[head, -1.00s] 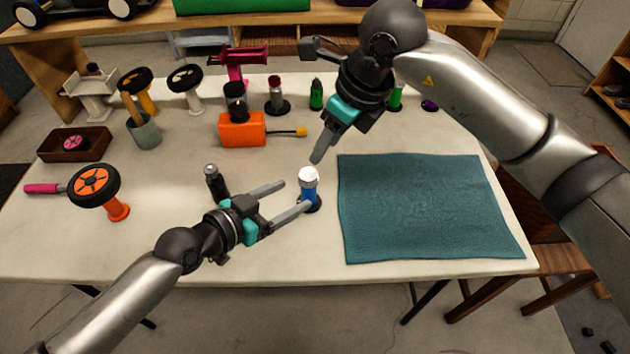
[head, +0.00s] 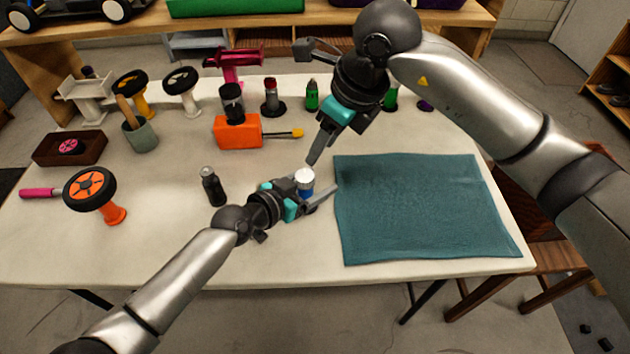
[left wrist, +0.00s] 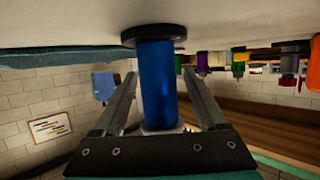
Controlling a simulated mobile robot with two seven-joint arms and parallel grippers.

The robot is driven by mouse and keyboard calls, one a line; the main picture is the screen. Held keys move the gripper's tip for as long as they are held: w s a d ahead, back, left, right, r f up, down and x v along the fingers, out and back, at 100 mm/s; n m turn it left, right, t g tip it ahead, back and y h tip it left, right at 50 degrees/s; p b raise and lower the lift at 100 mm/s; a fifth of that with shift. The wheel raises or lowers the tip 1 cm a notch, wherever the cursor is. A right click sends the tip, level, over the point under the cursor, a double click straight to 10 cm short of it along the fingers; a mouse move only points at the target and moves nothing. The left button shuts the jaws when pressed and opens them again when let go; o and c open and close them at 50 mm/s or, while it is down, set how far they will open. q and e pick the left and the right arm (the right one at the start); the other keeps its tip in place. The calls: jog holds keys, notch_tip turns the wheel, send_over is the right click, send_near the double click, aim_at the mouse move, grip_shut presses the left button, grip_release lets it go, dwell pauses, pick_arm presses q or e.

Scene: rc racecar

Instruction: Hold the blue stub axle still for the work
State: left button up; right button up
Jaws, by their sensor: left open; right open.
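The blue stub axle (head: 306,186) stands upright on the table beside the mat, with a white-silver top. In the left wrist view the blue axle (left wrist: 157,84) shows upside down with its dark round base against the table, between the two fingers. My left gripper (head: 322,184) is open around the axle, one finger on each side; a gap shows beside each finger in the wrist view. In the head view the gripper partly hides the axle's lower part. My right gripper (head: 308,105) is open and empty, above the table behind the axle.
A teal mat (head: 425,210) lies right of the axle. A small black bottle (head: 212,187) stands left of it. An orange box (head: 238,131) with a yellow-tipped rod is behind. An orange wheel stand (head: 92,190) is at far left. The front middle of the table is clear.

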aim_at(305, 175)
pick_arm(q)
grip_shut()
dwell(0.5)
pick_arm(e)
jog(key=o, duration=0.4)
jog(key=shift+a+n, duration=0.1)
jog(key=shift+n, duration=0.3)
jog(key=n, duration=0.2)
jog(key=a+n, duration=0.1)
jog(key=n, duration=0.2)
jog(key=shift+w+a+r+n+g+h, duration=0.2)
jog(key=shift+w+n+g+h, duration=0.1)
jog(key=shift+w+g, duration=0.1)
jog(key=f+n+h, duration=0.1)
jog(key=f+n, duration=0.2)
jog(key=n, duration=0.2)
jog(key=w+a+f+n+g, duration=0.1)
jog(key=f+n, duration=0.2)
jog(key=n, duration=0.2)
jog(key=f+n+h, duration=0.1)
jog(key=f+n, duration=0.2)
jog(key=n, duration=0.3)
jog(key=shift+w+a+f+g+h, duration=0.2)
jog(key=shift+w+a+g+h, duration=0.1)
jog(key=shift+w+a, duration=0.05)
jog(key=shift+c, duration=0.2)
